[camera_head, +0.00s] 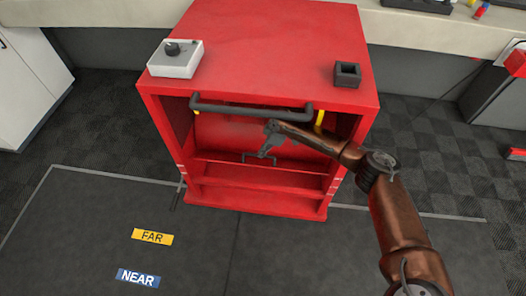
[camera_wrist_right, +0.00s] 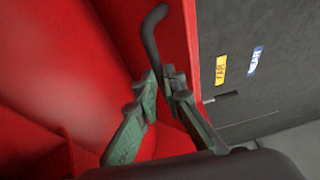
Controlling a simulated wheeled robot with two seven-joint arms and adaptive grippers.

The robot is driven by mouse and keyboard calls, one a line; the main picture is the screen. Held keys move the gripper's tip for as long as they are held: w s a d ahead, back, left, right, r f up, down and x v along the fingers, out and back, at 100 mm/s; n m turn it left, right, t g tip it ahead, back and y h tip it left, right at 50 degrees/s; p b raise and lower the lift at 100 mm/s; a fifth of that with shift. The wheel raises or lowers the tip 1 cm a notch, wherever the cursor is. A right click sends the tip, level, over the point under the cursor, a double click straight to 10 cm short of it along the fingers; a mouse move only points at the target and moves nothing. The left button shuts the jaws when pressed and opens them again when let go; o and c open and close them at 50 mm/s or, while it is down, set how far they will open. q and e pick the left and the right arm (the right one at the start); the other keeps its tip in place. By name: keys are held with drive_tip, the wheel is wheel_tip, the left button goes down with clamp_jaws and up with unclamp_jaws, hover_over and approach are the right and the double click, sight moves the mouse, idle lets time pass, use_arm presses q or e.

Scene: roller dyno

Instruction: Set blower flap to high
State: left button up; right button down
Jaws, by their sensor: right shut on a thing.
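The red blower cabinet (camera_head: 270,40) stands in the middle of the head view. Inside its open front is a red panel (camera_head: 222,132), which looks like the flap, with a small dark handle (camera_head: 245,156) low down. My right gripper (camera_head: 264,153) reaches in from the right and is shut on this handle. In the right wrist view the fingertips (camera_wrist_right: 161,76) close on the dark bent handle (camera_wrist_right: 151,32), which sticks out beyond them. The fingers hide part of the handle. No flap setting marks can be read. My left gripper is not in view.
A dark bar (camera_head: 250,109) crosses the top of the opening, above my right gripper. A white box with a dark knob (camera_head: 180,64) and a small black holder (camera_head: 347,76) sit on top. FAR (camera_head: 152,237) and NEAR (camera_head: 138,278) labels mark the clear floor in front.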

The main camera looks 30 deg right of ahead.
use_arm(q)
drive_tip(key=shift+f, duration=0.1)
use_arm(e)
drive_tip(key=shift+w+d, duration=0.4)
drive_tip(key=shift+d, duration=0.25)
drive_tip(key=c, duration=2.5)
unclamp_jaws()
drive_tip(key=o, duration=0.5)
drive_tip(key=shift+w+f, duration=0.1)
drive_tip(key=shift+f, duration=0.3)
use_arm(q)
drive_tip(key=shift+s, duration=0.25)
use_arm(e)
drive_tip(key=shift+r, duration=0.25)
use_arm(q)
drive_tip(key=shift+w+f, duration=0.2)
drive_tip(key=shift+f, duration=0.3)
use_arm(e)
wheel_tip(320, 180, up, 10)
drive_tip(key=shift+a+f, duration=0.15)
